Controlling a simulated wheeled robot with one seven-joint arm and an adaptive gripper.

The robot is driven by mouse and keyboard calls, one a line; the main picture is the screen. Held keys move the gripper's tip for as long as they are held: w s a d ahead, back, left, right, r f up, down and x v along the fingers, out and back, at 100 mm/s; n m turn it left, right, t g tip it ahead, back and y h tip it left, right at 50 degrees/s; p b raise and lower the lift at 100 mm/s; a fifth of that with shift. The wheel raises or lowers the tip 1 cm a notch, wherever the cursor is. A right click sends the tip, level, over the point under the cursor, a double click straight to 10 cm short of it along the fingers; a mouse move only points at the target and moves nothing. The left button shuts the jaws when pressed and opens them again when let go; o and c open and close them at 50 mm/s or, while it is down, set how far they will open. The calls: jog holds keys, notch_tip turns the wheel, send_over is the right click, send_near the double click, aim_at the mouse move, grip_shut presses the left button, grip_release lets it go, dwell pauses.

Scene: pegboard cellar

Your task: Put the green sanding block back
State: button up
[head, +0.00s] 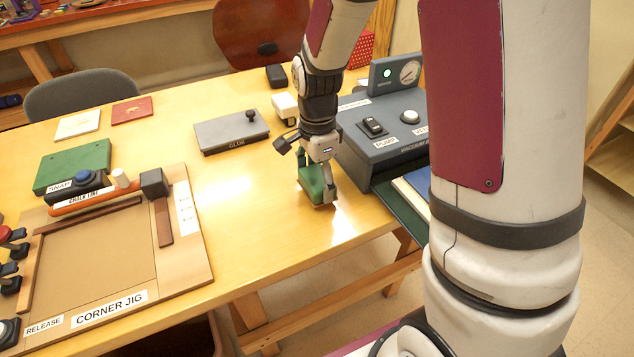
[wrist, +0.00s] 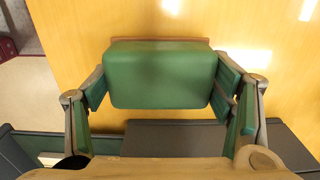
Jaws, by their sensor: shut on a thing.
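The green sanding block (head: 313,184) is at the right part of the yellow table, held between the fingers of my gripper (head: 318,186). In the wrist view the green block (wrist: 162,76) lies level across the picture, with a thin orange-brown edge showing along its far side. My gripper's fingers (wrist: 162,92) press on its left and right ends. The block is at or very near the table top; I cannot tell whether it touches.
A dark grey pump box (head: 385,130) with switch and gauge stands just right of my gripper. A grey GLUE box (head: 231,131) lies to the left. The corner jig (head: 95,262) fills the table's left front. Bare table (head: 255,205) lies between jig and gripper.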

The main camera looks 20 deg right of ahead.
aim_at(318, 177)
jog(key=shift+f, duration=0.7)
jog(key=shift+f, duration=0.1)
jog(key=o, duration=1.2)
notch_tip(318, 177, up, 11)
jog(key=shift+r+p, duration=0.2)
jog(key=shift+p, duration=0.4)
jog(key=s+a+r+n+t, duration=0.1)
jog(key=s+r+n+t, duration=0.1)
jog(key=s+r+n, duration=0.85)
jog(key=s+n, duration=0.2)
jog(key=s, duration=0.2)
jog(key=s+n, duration=0.2)
jog(key=s, duration=0.3)
jog(key=s+n+t, duration=0.1)
jog(key=s+n, duration=0.2)
jog(key=s, duration=0.2)
jog(key=shift+a+f, duration=0.2)
jog(key=shift+a, duration=0.15)
